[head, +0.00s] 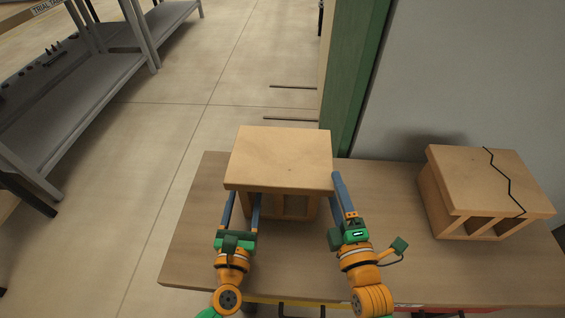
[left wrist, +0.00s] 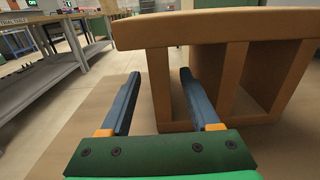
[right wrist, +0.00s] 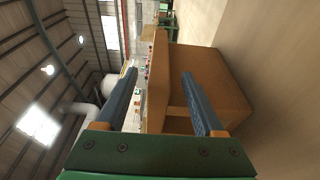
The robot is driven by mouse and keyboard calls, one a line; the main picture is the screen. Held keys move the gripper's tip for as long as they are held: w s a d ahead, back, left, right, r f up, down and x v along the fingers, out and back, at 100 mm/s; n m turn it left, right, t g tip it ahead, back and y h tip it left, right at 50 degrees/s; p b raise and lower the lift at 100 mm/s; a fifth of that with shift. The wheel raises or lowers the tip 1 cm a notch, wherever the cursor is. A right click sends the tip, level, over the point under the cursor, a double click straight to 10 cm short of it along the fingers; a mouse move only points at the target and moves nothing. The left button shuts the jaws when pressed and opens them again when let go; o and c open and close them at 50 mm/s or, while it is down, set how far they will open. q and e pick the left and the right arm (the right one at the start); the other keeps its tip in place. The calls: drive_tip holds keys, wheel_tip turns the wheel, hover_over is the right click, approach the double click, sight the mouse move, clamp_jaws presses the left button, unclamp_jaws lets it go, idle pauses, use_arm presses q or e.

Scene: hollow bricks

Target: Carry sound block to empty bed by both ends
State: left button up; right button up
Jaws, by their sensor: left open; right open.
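The sound block (head: 278,158), a tan hollow brick with a wide top slab and no visible crack, stands upright on the wooden table. My left gripper (head: 243,198) is open at its front left. In the left wrist view the block's left wall (left wrist: 158,85) shows between the fingers; whether they touch it is unclear. My right gripper (head: 338,180) is open beside its right edge and turned on its side. In the right wrist view the top slab's edge (right wrist: 156,85) shows between the fingers; the depth is unclear. I cannot identify the empty bed in any view.
A second hollow block (head: 485,180) with a dark jagged crack stands at the table's right. The wooden table (head: 195,245) has bare room at the left and front. A green post (head: 355,80) rises behind it. A grey shelf bench (head: 75,100) stands at far left across open floor.

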sight(327, 168)
use_arm(q)
drive_tip(key=shift+s, duration=0.1)
use_arm(e)
drive_tip(key=shift+s, duration=0.1)
use_arm(q)
drive_tip(key=w, duration=0.7)
use_arm(e)
drive_tip(key=x, duration=0.7)
use_arm(q)
clamp_jaws()
use_arm(e)
drive_tip(key=c, duration=1)
clamp_jaws()
use_arm(q)
drive_tip(key=shift+d, duration=0.1)
